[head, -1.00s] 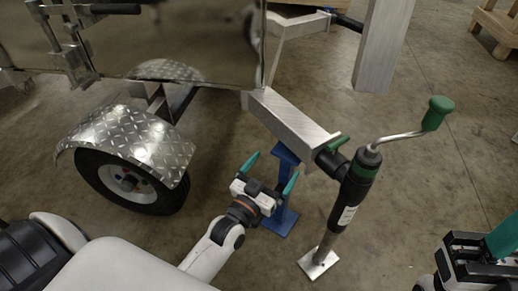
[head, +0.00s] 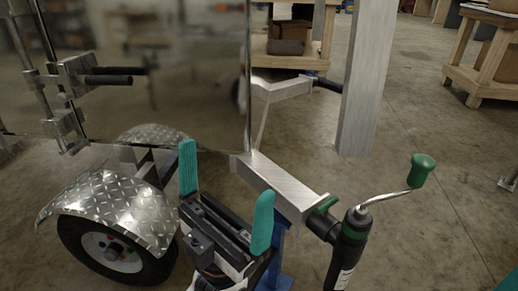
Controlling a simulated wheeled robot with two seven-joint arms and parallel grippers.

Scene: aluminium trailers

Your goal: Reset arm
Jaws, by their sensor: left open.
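My left gripper (head: 227,210) is in the lower middle of the head view, with its two green fingers spread wide and nothing between them. It is raised in front of the trailer's frame, between the wheel and the silver drawbar (head: 278,186). The jack (head: 350,245), a dark post with a green-handled crank (head: 422,170), stands to the right of the gripper and apart from it. The jack's foot is below the picture. My right gripper does not show clearly; only a faint green patch is at the lower right edge.
The trailer's shiny side panel (head: 150,60) fills the upper left. A diamond-plate fender (head: 110,212) covers a black wheel (head: 115,252). A blue stand (head: 275,268) is under the drawbar. A metal post (head: 366,80) and wooden benches (head: 478,85) stand behind.

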